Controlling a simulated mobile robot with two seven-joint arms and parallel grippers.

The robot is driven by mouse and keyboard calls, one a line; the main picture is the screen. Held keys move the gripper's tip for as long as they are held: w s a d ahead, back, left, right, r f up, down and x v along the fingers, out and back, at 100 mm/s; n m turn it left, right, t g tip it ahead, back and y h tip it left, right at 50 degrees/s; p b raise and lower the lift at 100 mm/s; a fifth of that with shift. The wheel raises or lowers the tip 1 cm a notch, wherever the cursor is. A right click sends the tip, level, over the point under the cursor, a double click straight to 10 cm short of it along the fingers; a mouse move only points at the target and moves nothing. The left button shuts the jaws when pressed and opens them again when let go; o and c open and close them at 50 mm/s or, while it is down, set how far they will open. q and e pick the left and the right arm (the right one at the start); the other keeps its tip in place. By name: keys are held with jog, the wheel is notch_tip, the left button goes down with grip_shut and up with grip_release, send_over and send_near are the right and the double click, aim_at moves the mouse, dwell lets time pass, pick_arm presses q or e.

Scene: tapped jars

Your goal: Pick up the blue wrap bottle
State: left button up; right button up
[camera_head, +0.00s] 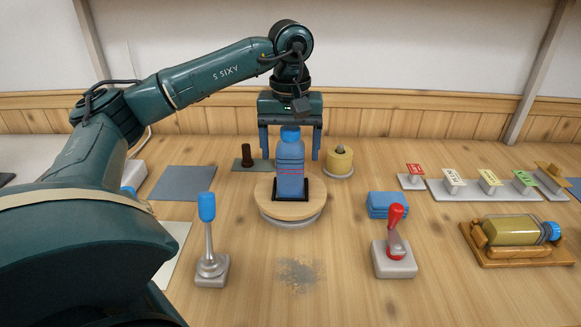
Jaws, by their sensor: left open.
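The blue wrap bottle (290,168) stands upright on a round wooden turntable (268,204), with dark brackets at its base. My left gripper (289,152) points down over the bottle. Its two blue fingers are open, one on each side of the bottle's upper part, with a visible gap on both sides. Whether the fingers are level with the bottle in depth is hard to tell. My right gripper is not in view.
A blue-topped lever (209,243) stands front left and a red lever (396,245) front right. A jar (515,231) lies in a wooden cradle at right, below several label signs.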

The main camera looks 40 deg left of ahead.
pick_arm(q)
jog(key=shift+f, duration=0.55)
jog(key=c, duration=1.3)
jog(key=shift+o, duration=0.2)
jog(key=shift+r, duration=0.1)
